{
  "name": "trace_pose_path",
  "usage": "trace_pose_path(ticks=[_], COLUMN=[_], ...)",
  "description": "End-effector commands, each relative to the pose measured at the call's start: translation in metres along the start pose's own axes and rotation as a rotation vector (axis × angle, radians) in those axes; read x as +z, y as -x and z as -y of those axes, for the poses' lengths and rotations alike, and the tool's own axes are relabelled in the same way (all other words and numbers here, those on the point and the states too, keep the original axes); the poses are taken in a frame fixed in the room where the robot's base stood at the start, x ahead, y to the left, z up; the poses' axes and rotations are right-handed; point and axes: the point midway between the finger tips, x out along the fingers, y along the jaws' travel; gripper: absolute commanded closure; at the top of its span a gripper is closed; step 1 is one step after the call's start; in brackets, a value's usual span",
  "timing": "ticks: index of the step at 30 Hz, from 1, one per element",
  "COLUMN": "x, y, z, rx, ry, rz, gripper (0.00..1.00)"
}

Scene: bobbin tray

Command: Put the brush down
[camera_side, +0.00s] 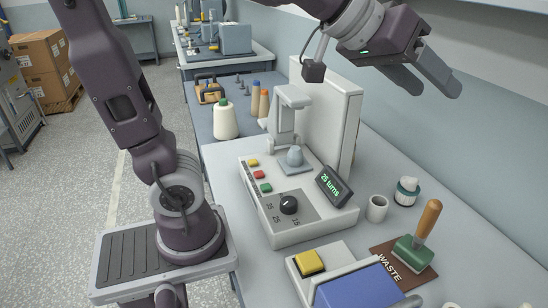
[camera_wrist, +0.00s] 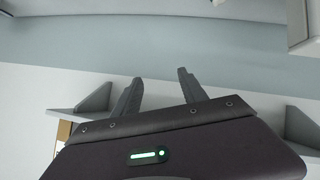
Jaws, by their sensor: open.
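The brush stands in the side view at the right, with a green head (camera_side: 413,252) and an upright, slightly tilted wooden handle (camera_side: 428,219). Its head rests on the dark brown mat marked WASTE (camera_side: 384,262). My gripper (camera_side: 432,85) is high at the upper right, well above the bench and apart from the brush. In the wrist view my gripper (camera_wrist: 158,88) shows two spread fingers with nothing between them. The wrist view shows mostly wall and does not show the brush.
A winding machine (camera_side: 290,235) with a dial and a "25 turns" display stands mid-bench. A white cup (camera_side: 377,208) and a small jar (camera_side: 406,191) stand behind the mat.

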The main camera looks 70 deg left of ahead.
Motion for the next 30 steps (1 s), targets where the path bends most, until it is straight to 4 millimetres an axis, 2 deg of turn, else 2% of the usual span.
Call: trace_pose_path(ticks=[1, 3, 6, 9, 12, 30], x=[0.047, 0.109, 0.168, 0.197, 0.204, 0.203], y=[0.031, 0.063, 0.095, 0.111, 0.116, 0.115], z=[0.011, 0.034, 0.067, 0.087, 0.092, 0.091], rx=[-0.022, -0.083, -0.179, -0.239, -0.257, -0.254], ry=[-0.066, -0.139, -0.195, -0.217, -0.221, -0.223], rz=[0.094, 0.23, 0.363, 0.428, 0.447, 0.446], gripper=[0.5, 0.5, 0.5, 0.5, 0.5, 0.5])
